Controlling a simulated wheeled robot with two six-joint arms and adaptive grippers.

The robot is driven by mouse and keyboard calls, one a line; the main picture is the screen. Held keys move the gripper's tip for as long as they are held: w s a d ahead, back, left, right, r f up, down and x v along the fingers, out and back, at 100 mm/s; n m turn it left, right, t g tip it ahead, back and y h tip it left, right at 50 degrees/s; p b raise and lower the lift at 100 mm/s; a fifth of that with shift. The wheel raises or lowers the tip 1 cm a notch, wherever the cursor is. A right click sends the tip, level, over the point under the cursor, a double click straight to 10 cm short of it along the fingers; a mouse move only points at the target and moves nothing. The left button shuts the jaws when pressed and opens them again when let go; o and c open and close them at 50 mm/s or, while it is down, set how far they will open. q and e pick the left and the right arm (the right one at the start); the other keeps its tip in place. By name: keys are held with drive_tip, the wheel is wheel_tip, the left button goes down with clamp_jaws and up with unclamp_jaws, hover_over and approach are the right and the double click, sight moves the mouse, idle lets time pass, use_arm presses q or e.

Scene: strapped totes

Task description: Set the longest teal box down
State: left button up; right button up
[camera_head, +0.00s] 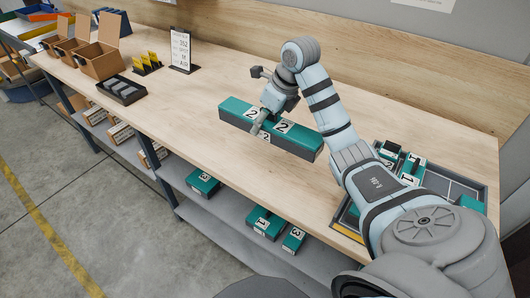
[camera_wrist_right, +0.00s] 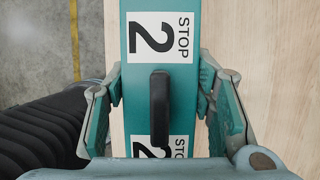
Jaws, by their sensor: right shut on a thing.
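The longest teal box (camera_head: 236,112) is a long bar with white "2" labels and dark grey lower sides. It lies across the middle of the workbench in the head view; whether it touches the top or hangs just above cannot be told. My right gripper (camera_head: 264,118) is shut on its middle from above. In the right wrist view the teal box (camera_wrist_right: 133,95) runs between the fingers of my right gripper (camera_wrist_right: 160,92), with "STOP 2" labels and a dark handle (camera_wrist_right: 160,112) on top. My left gripper is not in view.
A divided tray (camera_head: 345,221) with small teal boxes stands right, partly behind my arm. The workbench (camera_head: 185,105) is clear around the box. A sign (camera_head: 182,50), yellow cards (camera_head: 148,63) and a black tray (camera_head: 122,90) stand left. Teal boxes (camera_head: 202,183) lie on the lower shelf.

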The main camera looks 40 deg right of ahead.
wheel_tip(320, 180, down, 12)
drive_tip(key=shift+w+f, duration=0.1)
drive_tip(key=shift+f, duration=0.05)
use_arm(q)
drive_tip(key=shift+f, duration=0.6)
use_arm(e)
drive_tip(key=shift+w+f, duration=0.1)
drive_tip(key=shift+f, duration=0.3)
drive_tip(key=shift+f, duration=0.2)
drive_tip(key=o, duration=1.7)
drive_tip(key=shift+r, duration=0.1)
drive_tip(key=shift+c, duration=0.2)
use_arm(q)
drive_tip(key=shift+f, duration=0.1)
